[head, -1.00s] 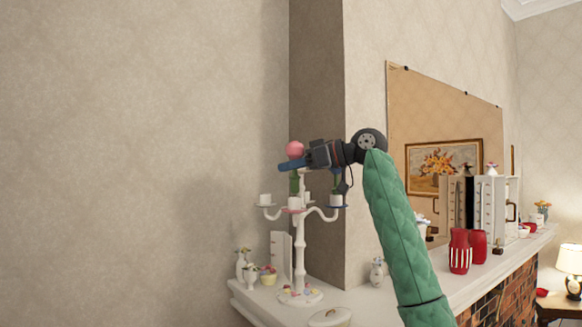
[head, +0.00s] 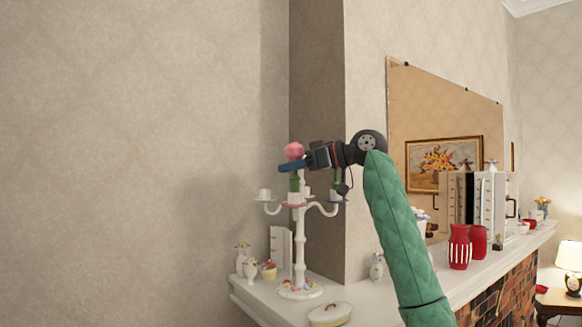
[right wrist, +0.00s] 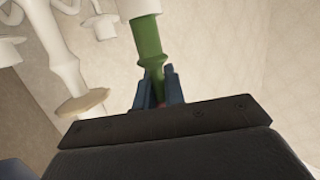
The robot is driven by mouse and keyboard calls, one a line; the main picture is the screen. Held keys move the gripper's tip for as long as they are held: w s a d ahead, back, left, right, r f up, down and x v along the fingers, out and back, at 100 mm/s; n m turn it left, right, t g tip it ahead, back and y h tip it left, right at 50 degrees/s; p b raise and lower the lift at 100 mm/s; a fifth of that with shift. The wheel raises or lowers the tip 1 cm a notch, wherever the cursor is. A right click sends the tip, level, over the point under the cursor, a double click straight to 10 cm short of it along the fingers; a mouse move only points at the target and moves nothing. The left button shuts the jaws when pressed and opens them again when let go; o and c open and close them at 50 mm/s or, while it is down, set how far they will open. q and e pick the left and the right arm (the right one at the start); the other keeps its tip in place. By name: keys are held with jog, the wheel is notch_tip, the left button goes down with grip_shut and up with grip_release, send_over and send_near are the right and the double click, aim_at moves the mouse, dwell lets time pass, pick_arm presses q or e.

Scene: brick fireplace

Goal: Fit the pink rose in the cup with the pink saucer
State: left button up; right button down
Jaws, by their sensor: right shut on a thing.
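The pink rose (head: 294,150) is upright, with its thick green stem (head: 294,184) pointing down. My right gripper (head: 291,167) is shut on it just below the bloom. The stem's lower end meets the white cup (head: 295,197) with the pink saucer (head: 294,205), at the front of a white candelabra (head: 299,245). In the right wrist view the green stem (right wrist: 147,40) meets a white cup (right wrist: 137,8); how deep it sits I cannot tell. My left gripper is out of view.
A left arm with a white cup (head: 265,194) is empty. Another green stem (head: 337,186) stands at the right cup, partly behind my gripper. Small vases (head: 250,268), a lidded dish (head: 330,315) and red vases (head: 459,248) stand on the mantel. The wall corner is close behind.

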pick_arm(q)
jog(key=shift+f+b, duration=0.4)
jog(key=shift+f, duration=0.05)
pick_arm(e)
jog(key=shift+f, duration=0.95)
jog(key=c, duration=1.4)
grip_release()
